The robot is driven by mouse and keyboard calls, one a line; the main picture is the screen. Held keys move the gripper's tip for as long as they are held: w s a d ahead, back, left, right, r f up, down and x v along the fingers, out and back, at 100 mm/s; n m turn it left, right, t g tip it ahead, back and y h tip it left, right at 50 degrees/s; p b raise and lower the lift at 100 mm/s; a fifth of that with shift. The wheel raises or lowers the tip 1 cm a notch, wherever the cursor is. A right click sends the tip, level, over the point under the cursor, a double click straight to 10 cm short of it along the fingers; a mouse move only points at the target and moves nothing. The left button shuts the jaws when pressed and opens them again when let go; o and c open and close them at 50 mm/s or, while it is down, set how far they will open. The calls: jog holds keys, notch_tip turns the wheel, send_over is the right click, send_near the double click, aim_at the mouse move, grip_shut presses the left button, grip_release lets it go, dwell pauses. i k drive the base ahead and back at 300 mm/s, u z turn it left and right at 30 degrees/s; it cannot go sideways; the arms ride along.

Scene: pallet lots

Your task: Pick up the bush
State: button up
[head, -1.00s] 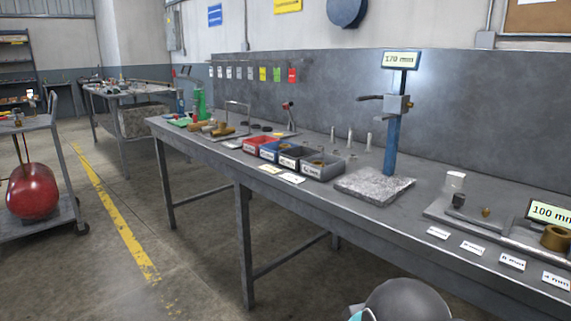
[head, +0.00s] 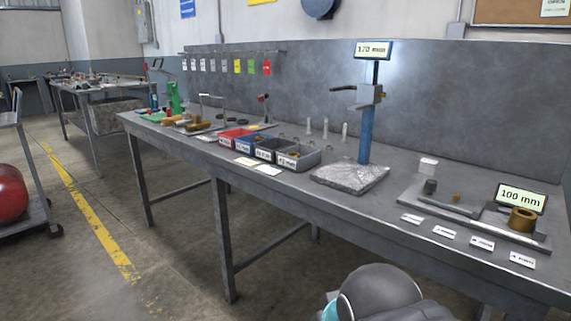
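A bronze-coloured ring-shaped bush (head: 523,219) stands upright on a low grey plate (head: 470,225) at the right end of the workbench, in front of a display reading 100 mm (head: 521,197). Its top opening shows. Nothing touches it from above. My gripper is not in view; only a dark rounded part of my arm with a teal edge shows at the bottom, well in front of the bench.
On the bench (head: 285,195) stand a blue-post gauge (head: 367,135) on a stone slab (head: 350,177), small bins (head: 298,158) and a small dark cylinder (head: 430,186). White labels (head: 444,232) lie before the bush. A trolley (head: 35,225) with a red tank stands left; the middle floor is open.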

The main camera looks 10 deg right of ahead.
aim_at(520, 219)
jog(key=z, duration=1.75)
jog(key=k, duration=0.4)
jog(key=u, duration=0.5)
jog(key=i, duration=0.5)
jog(key=z, duration=1.7)
